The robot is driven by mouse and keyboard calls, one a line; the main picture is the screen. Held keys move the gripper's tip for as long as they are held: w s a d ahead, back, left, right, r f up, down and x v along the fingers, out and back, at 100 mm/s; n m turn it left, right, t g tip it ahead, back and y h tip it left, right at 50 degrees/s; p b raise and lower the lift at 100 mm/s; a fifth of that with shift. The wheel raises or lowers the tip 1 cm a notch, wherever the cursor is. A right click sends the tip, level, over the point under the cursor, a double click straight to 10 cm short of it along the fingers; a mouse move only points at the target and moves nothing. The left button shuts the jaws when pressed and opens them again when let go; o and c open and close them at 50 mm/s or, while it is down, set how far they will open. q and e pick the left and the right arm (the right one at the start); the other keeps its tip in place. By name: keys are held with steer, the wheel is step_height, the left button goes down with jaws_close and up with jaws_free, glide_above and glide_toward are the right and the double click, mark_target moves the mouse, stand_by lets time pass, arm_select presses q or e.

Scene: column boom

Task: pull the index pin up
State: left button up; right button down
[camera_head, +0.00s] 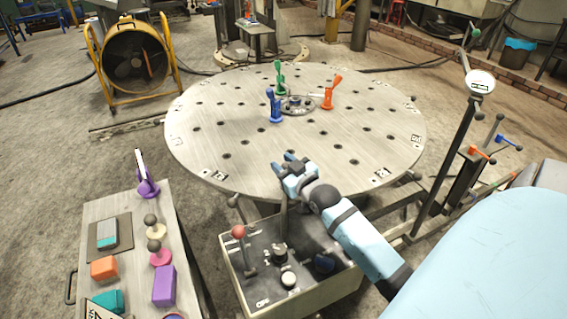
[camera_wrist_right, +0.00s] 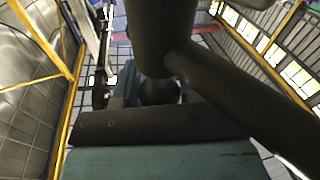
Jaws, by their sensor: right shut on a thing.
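My right gripper (camera_head: 290,163) is at the near rim of the round, drilled table (camera_head: 300,150), above the control box (camera_head: 300,285). It is shut on what seems to be the index pin (camera_head: 283,218), a grey upright rod rising from the box. The gripper hides the rod's top. In the right wrist view, a thick dark cylinder (camera_wrist_right: 160,35) and a slanting dark bar (camera_wrist_right: 245,95) fill the middle, close to the gripper. I cannot tell how far up the pin is. My left gripper is not in view.
A red-knobbed lever (camera_head: 239,233) stands left of the rod on the box. Blue (camera_head: 273,106), green (camera_head: 280,78) and orange (camera_head: 330,92) clamps stand on the table. A side bench (camera_head: 125,213) with coloured blocks is at left. A gauge post (camera_head: 446,165) stands at right.

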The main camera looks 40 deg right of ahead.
step_height(320, 180, up, 3)
steer(key=p, duration=0.3)
steer(key=shift+r, duration=0.15)
steer(key=shift+r+p, duration=0.2)
steer(key=shift+p, duration=0.1)
steer(key=shift+f, duration=0.1)
steer(key=c, duration=0.8)
jaws_free()
steer(key=shift+w, duration=0.1)
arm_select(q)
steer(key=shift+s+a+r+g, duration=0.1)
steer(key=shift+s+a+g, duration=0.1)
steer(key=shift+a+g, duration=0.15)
arm_select(e)
steer(key=shift+o, duration=0.2)
steer(key=shift+s+f, duration=0.1)
steer(key=shift+s, duration=0.5)
arm_select(q)
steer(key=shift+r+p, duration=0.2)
steer(key=shift+p, duration=0.25)
arm_select(e)
steer(key=s+a, duration=0.1)
steer(key=s, duration=1.1)
steer(key=shift+s+a, duration=0.25)
steer(key=shift+s, duration=0.05)
